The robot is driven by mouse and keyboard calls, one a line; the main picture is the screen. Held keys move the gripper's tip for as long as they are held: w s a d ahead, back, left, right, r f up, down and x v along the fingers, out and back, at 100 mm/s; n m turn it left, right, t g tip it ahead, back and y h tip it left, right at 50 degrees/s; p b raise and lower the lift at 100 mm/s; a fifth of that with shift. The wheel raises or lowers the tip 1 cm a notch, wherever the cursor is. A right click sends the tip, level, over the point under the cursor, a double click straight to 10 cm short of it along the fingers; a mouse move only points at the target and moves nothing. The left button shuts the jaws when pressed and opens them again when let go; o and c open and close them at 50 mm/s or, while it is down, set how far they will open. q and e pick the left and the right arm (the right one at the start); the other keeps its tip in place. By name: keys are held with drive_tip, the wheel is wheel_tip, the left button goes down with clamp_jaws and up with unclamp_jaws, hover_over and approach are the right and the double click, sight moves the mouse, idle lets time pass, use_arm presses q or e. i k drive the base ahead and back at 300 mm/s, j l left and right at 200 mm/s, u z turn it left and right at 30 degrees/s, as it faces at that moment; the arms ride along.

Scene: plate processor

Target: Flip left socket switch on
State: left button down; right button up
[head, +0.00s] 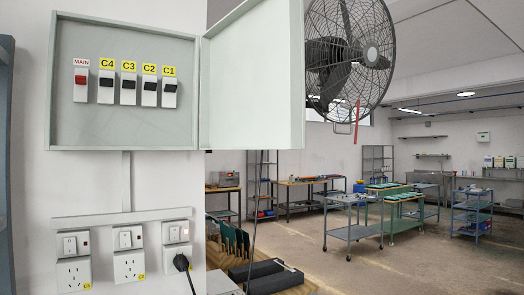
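Three wall sockets sit in a row under the open breaker box. The left socket (73,272) has a yellow label at its lower right and a small white switch (69,245) above it. The switch's on or off position is too small to tell. The middle socket (129,266) has its own switch (125,239). The right socket has a switch (174,233) above it and a black plug (181,262) in it. Neither of my grippers is in view.
The breaker box (122,45) holds a red MAIN switch (80,80) and black breakers labelled C4 to C1. Its door (255,75) stands open to the right. A fan (345,50) hangs beyond it. Dark items and a wooden surface are at the lower right of the sockets.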

sight(70, 248)
drive_tip(key=i+l+u, duration=0.1)
drive_tip(key=u, duration=0.25)
drive_tip(key=l+u, duration=0.2)
drive_tip(key=u, duration=0.2)
drive_tip(key=l+u, duration=0.15)
drive_tip(key=u, duration=0.2)
drive_tip(key=l+u, duration=0.5)
drive_tip(key=l, duration=1.75)
drive_tip(key=k, duration=0.05)
